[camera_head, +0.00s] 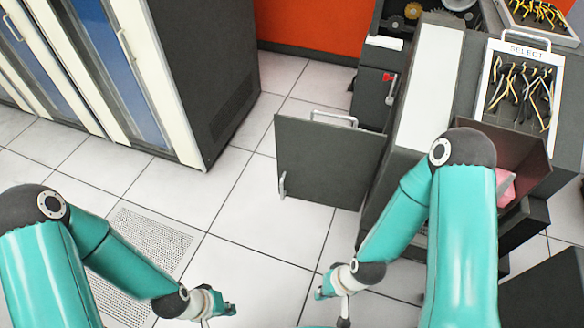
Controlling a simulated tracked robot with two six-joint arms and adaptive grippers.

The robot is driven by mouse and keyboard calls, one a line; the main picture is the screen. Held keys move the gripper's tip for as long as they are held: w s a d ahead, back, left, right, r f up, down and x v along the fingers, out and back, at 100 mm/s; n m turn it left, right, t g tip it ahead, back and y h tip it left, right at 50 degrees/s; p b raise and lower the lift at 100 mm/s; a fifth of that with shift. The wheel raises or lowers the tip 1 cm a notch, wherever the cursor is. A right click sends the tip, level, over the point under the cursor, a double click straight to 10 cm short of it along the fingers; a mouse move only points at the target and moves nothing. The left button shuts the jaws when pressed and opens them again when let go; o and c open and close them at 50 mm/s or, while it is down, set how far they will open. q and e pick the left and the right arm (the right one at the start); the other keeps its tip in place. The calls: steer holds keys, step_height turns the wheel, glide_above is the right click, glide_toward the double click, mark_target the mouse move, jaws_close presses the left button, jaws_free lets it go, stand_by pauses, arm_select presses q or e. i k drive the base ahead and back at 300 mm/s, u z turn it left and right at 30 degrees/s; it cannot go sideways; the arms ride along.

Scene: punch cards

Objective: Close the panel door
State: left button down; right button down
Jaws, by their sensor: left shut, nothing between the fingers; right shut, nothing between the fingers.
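The panel door (328,165) is a dark grey flat panel standing open, swung out to the left from the dark machine (422,90). A light handle sits on its top edge and a small metal handle (283,184) is at its left edge. My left gripper (226,312) is low at the bottom of the view, left of and below the door, shut and empty. My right gripper (322,290) is below the door, near the lower middle, shut and apart from it. The fingertips of both are small in view.
Tall cabinets (205,60) with blue glass and cream frames stand at the left. A panel marked SELECT (495,62) with wires is at the upper right, above a dark bin (530,157) holding something pink. The tiled floor between is clear.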

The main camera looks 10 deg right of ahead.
mark_target(331, 165)
steer(key=z, duration=1.05)
steer(key=k, duration=1.75)
steer(key=u, duration=1.1)
steer(key=i, duration=1.7)
